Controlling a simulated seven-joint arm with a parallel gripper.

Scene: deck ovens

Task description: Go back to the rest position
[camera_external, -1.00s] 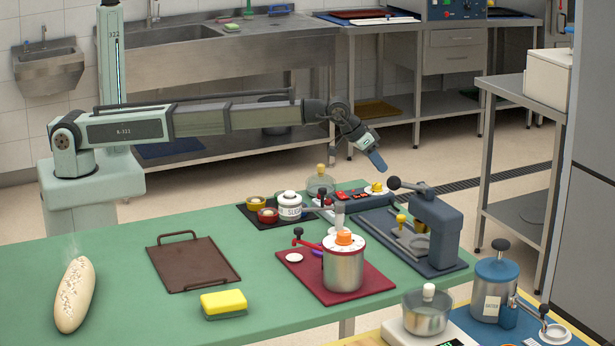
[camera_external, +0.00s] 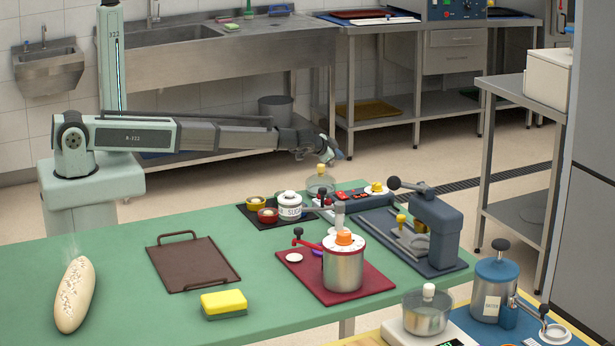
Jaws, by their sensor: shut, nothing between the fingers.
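My gripper (camera_external: 340,153) is at the end of my arm, above and behind the far edge of the green table (camera_external: 120,240). It points to the right and a little down. It is shut and holds nothing. It touches nothing; a glass bowl with a yellow knob (camera_external: 321,180) is on the table just below and left of it. The fingertips are small in this view.
On the table stand a sugar jar (camera_external: 290,206), a steel canister on a red mat (camera_external: 343,268), a dark press (camera_external: 436,228), a brown tray (camera_external: 193,262), a sponge (camera_external: 224,303) and a bread loaf (camera_external: 75,294). A steel sink bench (camera_external: 230,45) is behind my arm.

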